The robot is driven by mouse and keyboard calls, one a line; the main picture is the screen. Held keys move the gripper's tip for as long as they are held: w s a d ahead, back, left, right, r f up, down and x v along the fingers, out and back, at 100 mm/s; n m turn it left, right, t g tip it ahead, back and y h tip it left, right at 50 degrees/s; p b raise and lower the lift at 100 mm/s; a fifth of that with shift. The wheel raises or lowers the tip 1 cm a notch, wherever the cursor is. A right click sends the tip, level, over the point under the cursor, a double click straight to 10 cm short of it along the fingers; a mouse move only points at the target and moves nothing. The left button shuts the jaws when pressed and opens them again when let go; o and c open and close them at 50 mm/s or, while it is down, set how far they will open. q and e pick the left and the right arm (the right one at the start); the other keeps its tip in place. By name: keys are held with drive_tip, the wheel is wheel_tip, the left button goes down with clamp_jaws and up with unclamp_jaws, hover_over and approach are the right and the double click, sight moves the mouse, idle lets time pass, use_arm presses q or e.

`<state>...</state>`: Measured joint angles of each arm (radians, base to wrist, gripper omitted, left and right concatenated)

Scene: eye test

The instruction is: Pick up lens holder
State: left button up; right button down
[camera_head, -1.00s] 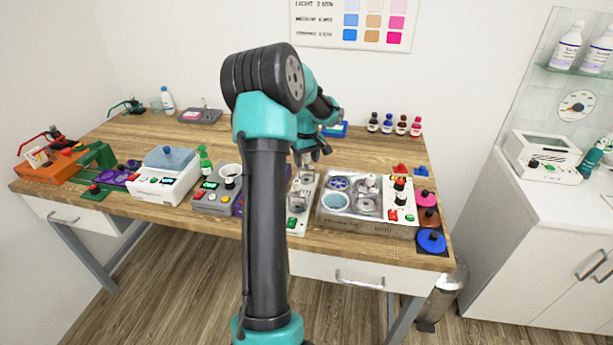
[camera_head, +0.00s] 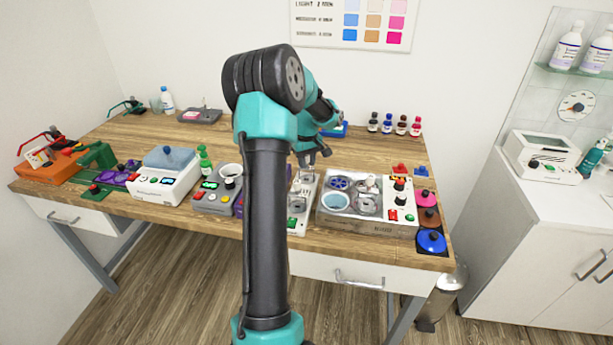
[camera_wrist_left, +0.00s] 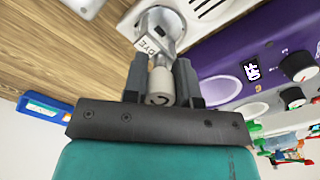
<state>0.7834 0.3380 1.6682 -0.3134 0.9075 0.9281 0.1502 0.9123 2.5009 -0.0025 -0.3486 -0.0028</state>
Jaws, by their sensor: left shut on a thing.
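My left gripper (camera_head: 312,160) reaches down over the narrow white device (camera_head: 298,212) near the front of the table. In the left wrist view its two fingers (camera_wrist_left: 160,80) are shut on a pale round knob of a metal piece marked "DYE", which seems to be the lens holder (camera_wrist_left: 152,46). The metal piece sits at the white device (camera_wrist_left: 207,8); I cannot tell whether it touches it. In the head view the held part is small and partly hidden by the gripper. My right gripper is not in view.
A grey tray station (camera_head: 370,229) with several round parts stands to the right. A purple device (camera_wrist_left: 222,62) is close beside the gripper in the wrist view. My arm hides part of the table. Small bottles (camera_head: 388,124) stand at the back.

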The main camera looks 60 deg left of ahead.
use_arm(q)
clamp_jaws()
drive_tip(key=shift+r, duration=0.15)
wheel_tip(320, 180, up, 10)
drive_tip(key=shift+f, duration=0.1)
idle(0.4)
drive_tip(key=shift+d, duration=0.1)
idle(0.3)
drive_tip(key=w+d, duration=1.2)
drive_tip(key=d, duration=0.4)
drive_tip(key=shift+w+d+r, duration=0.25)
drive_tip(key=shift+w+d, duration=0.15)
